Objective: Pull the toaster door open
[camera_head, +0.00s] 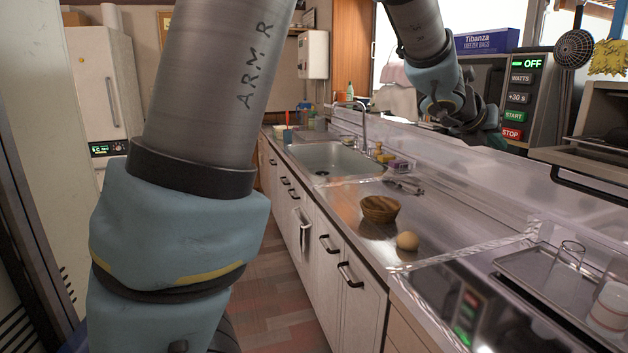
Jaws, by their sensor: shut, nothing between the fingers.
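The toaster (604,112) is a grey oven-like box at the right edge, cut off by the frame. Its door (575,158) appears folded down and outward, with a dark bar handle (590,186) along its front edge. Part of the inside shows above the door. My gripper (492,132) is at the upper right, in front of the microwave and left of the toaster door, apart from the handle. It is shut and holds nothing. Its fingertips are small and dark against the microwave.
The microwave (518,98) with a green OFF display stands left of the toaster. A clear raised ledge runs below both. The counter holds a wooden bowl (380,208), an egg (407,241), a tray (510,262) with a glass (570,253), and a sink (340,158).

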